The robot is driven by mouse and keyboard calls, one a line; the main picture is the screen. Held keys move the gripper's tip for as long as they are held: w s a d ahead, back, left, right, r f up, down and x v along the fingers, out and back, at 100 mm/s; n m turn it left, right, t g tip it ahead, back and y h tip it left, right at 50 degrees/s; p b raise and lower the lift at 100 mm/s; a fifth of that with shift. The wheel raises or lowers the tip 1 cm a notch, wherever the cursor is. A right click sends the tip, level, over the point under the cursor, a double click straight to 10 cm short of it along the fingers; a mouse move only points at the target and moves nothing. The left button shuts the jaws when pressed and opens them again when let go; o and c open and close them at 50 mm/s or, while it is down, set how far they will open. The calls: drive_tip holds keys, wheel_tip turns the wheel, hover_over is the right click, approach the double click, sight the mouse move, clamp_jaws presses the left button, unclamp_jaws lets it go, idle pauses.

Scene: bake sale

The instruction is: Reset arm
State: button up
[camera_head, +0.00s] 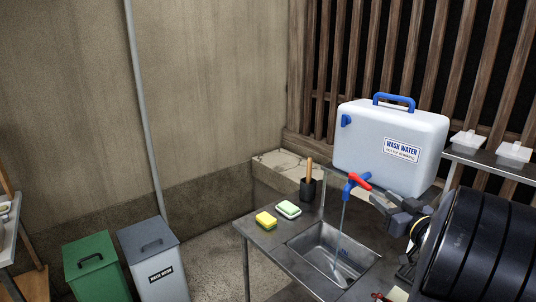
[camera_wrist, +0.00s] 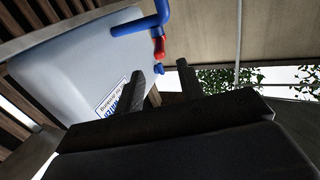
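My gripper (camera_head: 383,199) is at the right, just right of the blue tap (camera_head: 348,187) with its red lever (camera_head: 360,181). In the wrist view its two dark fingers (camera_wrist: 161,84) stand apart with nothing between them. The white wash water container (camera_head: 390,145) stands behind the sink. It also shows tilted in the wrist view (camera_wrist: 80,75), with blue and red tap parts (camera_wrist: 158,46) beyond the fingers. A thin clear stream (camera_head: 340,235) runs from the tap into the metal sink (camera_head: 325,250).
A yellow sponge (camera_head: 266,221), a pale green sponge (camera_head: 288,209) and a dark holder with a wooden handle (camera_head: 308,188) stand on the counter. Green (camera_head: 95,270) and grey (camera_head: 153,262) bins are at left. Clear boxes (camera_head: 514,151) sit on a shelf (camera_head: 487,161) at right.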

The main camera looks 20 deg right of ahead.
sight(366, 182)
drive_tip(key=w, duration=0.8)
drive_tip(key=shift+w+a+p, duration=0.1)
drive_tip(key=shift+w+p, duration=0.25)
drive_tip(key=shift+p, duration=0.05)
drive_tip(key=shift+w+d+y, duration=0.2)
drive_tip(key=shift+y, duration=0.1)
drive_tip(key=shift+s+d+n+y, duration=0.1)
drive_tip(key=shift+d+n+y, duration=0.15)
drive_tip(key=shift+n+y, duration=0.5)
drive_tip(key=shift+y+p, duration=0.3)
drive_tip(key=shift+y, duration=0.05)
